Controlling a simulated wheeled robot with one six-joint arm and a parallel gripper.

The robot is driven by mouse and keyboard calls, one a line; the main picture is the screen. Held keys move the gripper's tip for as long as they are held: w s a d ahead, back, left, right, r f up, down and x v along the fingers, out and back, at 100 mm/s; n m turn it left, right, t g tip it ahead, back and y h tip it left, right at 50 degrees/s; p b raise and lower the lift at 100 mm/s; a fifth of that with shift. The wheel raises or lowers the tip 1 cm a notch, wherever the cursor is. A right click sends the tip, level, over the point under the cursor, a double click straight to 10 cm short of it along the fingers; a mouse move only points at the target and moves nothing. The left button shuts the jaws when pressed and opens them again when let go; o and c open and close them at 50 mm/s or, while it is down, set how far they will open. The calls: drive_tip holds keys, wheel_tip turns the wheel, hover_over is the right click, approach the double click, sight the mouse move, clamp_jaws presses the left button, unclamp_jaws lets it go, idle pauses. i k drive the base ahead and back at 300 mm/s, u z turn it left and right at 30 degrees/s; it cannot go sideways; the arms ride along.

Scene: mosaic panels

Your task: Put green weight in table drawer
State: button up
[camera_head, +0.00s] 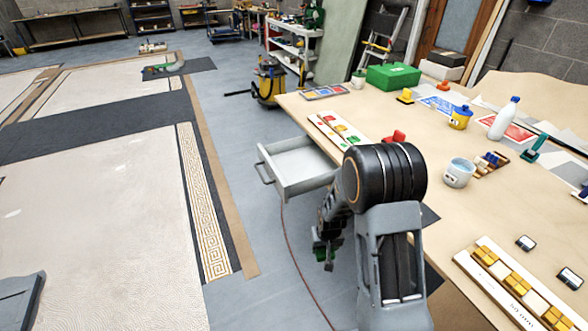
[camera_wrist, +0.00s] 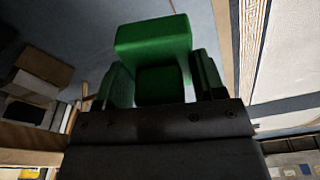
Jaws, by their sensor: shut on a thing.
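The green weight (camera_wrist: 153,40) is a blocky green piece that fills the middle of the wrist view. My gripper (camera_wrist: 155,80) is shut on it, with a finger on each side. In the head view my gripper (camera_head: 327,250) hangs low, below the tabletop, and only a little green shows there, partly hidden by the dark fingers. The table drawer (camera_head: 272,172) is pulled open at the left side of the table and its visible inside looks empty. My gripper appears below the drawer in the picture, apart from it. My arm hides part of the drawer's right side.
The wooden table (camera_head: 410,128) carries a green box (camera_head: 393,76), a white bottle (camera_head: 504,119), a cup (camera_head: 459,172) and trays of small coloured pieces. A yellow machine (camera_head: 269,82) stands on the floor behind the drawer. The grey floor left of the drawer is clear.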

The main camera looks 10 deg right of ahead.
sight(303, 167)
drive_tip(key=u, duration=1.1)
drive_tip(key=i, duration=0.6)
drive_tip(key=z, duration=0.4)
